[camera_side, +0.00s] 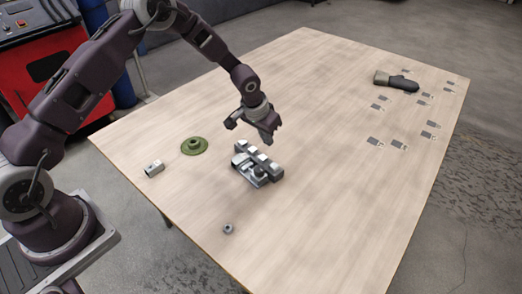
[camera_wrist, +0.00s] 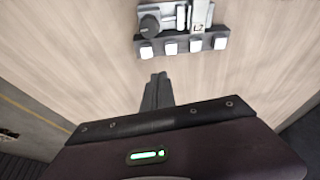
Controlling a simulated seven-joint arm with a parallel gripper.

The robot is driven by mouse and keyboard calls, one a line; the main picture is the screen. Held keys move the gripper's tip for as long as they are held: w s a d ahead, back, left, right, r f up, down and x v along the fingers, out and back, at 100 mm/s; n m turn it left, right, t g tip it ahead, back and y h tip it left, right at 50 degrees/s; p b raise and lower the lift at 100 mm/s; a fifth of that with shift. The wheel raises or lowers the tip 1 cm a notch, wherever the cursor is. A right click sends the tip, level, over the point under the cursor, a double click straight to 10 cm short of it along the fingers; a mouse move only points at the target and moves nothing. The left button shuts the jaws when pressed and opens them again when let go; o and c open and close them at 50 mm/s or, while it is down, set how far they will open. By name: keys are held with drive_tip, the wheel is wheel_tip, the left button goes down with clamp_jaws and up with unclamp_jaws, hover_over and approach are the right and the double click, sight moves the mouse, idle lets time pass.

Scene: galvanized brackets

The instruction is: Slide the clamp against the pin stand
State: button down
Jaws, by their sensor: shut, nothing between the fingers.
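The pin stand (camera_side: 266,161) looks to be the dark bar topped with a row of several pale square blocks, near the middle of the table. In the wrist view the pin stand (camera_wrist: 182,46) lies at the top. The clamp (camera_side: 247,171), grey metal with a dark round knob, lies along its near-left side. The clamp (camera_wrist: 179,17) is cut by the upper edge of the wrist view. They look touching or nearly so; I cannot tell which. My gripper (camera_side: 269,136) is shut and empty, above the table behind the bar, on the side away from the clamp.
A green round flanged piece (camera_side: 194,146) and a small metal block (camera_side: 154,168) lie to the left. A small nut-like part (camera_side: 228,229) lies in front. A dark glove-like thing (camera_side: 397,82) and several dark squares (camera_side: 373,141) lie right.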

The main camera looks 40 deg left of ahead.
sight(260, 167)
drive_tip(key=x, duration=0.7)
drive_tip(key=shift+f, duration=0.4)
drive_tip(key=s, duration=0.3)
drive_tip(key=shift+s+f, duration=0.1)
drive_tip(key=shift+f, duration=0.05)
drive_tip(key=shift+s, duration=0.35)
drive_tip(key=shift+s, duration=0.85)
